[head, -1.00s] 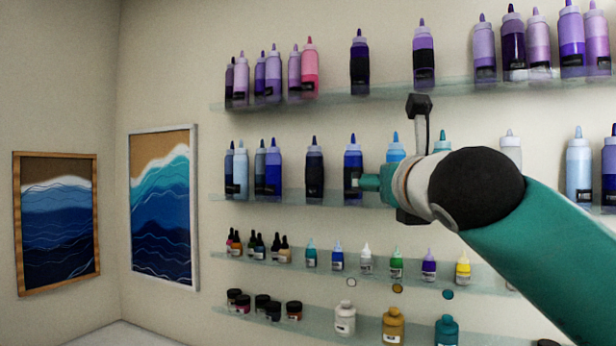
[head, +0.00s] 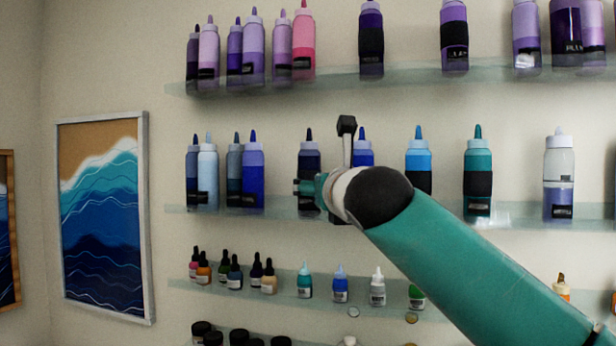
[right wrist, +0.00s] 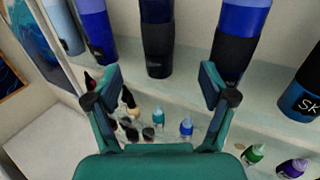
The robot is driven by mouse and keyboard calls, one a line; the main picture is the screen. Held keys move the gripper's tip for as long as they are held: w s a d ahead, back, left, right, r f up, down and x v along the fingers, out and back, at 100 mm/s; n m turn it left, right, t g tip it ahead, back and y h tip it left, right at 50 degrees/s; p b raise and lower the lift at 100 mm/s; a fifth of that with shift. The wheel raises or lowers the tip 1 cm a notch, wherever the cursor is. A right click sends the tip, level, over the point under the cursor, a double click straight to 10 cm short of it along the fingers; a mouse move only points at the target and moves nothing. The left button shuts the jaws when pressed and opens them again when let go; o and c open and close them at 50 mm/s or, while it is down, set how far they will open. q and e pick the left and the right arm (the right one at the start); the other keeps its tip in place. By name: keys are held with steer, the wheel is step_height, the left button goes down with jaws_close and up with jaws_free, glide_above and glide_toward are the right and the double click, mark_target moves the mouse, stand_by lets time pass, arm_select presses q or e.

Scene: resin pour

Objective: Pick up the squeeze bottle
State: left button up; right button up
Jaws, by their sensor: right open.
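Several squeeze bottles stand upright on the middle glass shelf. A dark navy squeeze bottle (head: 309,153) is straight ahead of my right gripper (head: 302,188); the gripper hides part of its lower body in the head view. In the right wrist view the navy bottle (right wrist: 157,45) stands beyond the gap between the open fingers (right wrist: 157,82), apart from them. A blue bottle with a black band (right wrist: 238,45) stands to its right, beyond the right finger. In the head view this blue bottle (head: 363,155) is partly hidden by my arm. My left gripper is not in view.
The upper shelf (head: 420,72) carries purple and pink bottles. The shelf below (head: 240,290) holds small dropper bottles, with dark jars (head: 201,328) lower down. Light blue (head: 418,155) and teal (head: 478,155) bottles stand farther right. A framed wave painting (head: 105,215) hangs at left.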

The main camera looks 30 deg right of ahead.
mark_target(309, 172)
steer(key=p+x, duration=0.4)
steer(key=x, duration=0.5)
steer(key=shift+w+r, duration=0.15)
steer(key=shift+w, duration=0.25)
steer(key=shift+w+d+p, duration=0.1)
steer(key=shift+w+p, duration=0.25)
steer(key=c, duration=1.3)
steer(key=shift+s, duration=0.1)
steer(key=shift+c, duration=0.6)
